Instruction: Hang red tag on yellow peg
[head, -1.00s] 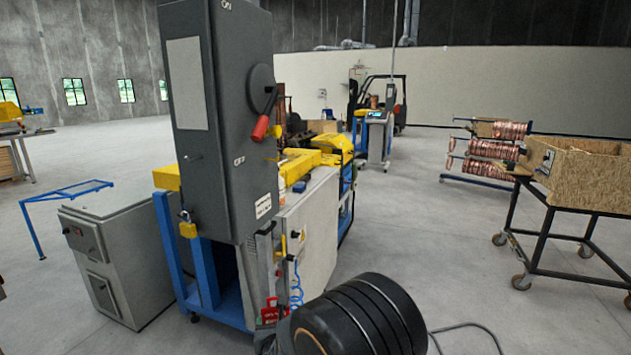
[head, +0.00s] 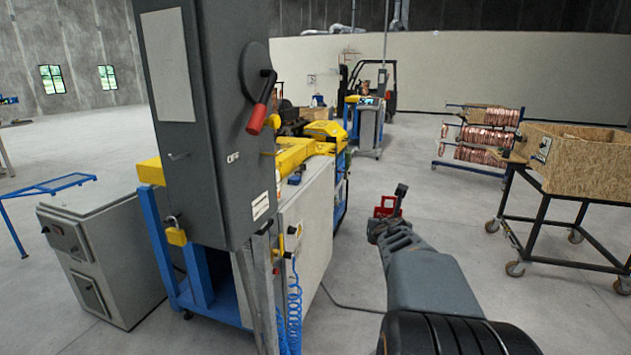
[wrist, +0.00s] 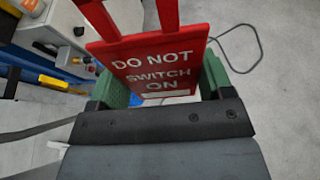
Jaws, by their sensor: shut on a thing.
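The red tag (wrist: 157,62) reads "DO NOT SWITCH ON" and sits between the green pads of my gripper (wrist: 165,88) in the wrist view. Its red upper frame rises past the top of that view. In the head view the tag (head: 384,205) shows small at the end of my gripper (head: 385,222), in the air right of the grey cabinet (head: 180,80). A small yellow piece (head: 267,154) shows at the cabinet's right edge; I cannot tell whether it is the yellow peg. My gripper is well apart from it.
The cabinet carries a red-handled switch (head: 262,108) and a yellow padlock (head: 176,236). A grey metal post with blue coiled hose (head: 295,300) stands below it. A wheeled cart with a wooden box (head: 575,160) is at right. Open floor lies between.

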